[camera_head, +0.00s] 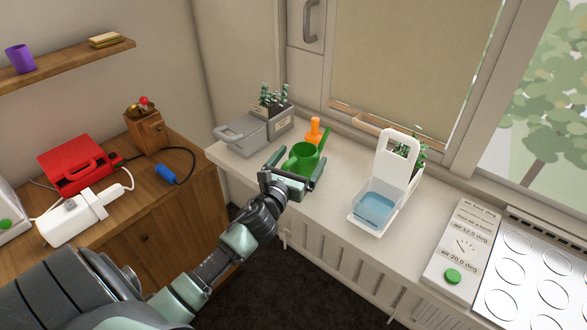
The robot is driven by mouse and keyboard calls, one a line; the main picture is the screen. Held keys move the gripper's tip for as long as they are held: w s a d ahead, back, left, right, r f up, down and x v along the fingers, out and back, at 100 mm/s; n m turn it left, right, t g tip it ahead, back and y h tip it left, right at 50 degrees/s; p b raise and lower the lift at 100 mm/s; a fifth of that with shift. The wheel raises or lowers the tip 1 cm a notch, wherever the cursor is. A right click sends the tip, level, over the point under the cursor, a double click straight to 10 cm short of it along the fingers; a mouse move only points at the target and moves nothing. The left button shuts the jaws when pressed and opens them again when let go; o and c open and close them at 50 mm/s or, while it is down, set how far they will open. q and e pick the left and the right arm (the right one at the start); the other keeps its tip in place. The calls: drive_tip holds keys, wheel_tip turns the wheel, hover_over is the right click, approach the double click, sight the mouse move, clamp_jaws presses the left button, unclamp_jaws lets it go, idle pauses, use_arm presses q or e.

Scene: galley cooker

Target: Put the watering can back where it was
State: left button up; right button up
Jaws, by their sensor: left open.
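A green watering can (304,158) with a long spout or handle slanting up to the right is on the white windowsill counter (340,180). My left gripper (297,169) is open, with its fingers on either side of the can's near part. I cannot tell whether the fingers touch it. The gripper hides the can's lower front. My right gripper is not in view.
An orange bottle (314,129) stands just behind the can. A grey planter (255,132) is to the left, and a white holder with a blue water tray (376,207) to the right. A hob (525,275) and control panel (463,243) lie at far right. A wooden cabinet (150,225) stands left.

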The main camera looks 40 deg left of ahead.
use_arm(q)
drive_tip(key=s+d+b, duration=0.1)
drive_tip(key=s+d, duration=0.1)
drive_tip(key=s, duration=0.9)
drive_tip(key=shift+s+b, duration=0.3)
drive_tip(key=shift+b, duration=0.1)
idle(0.6)
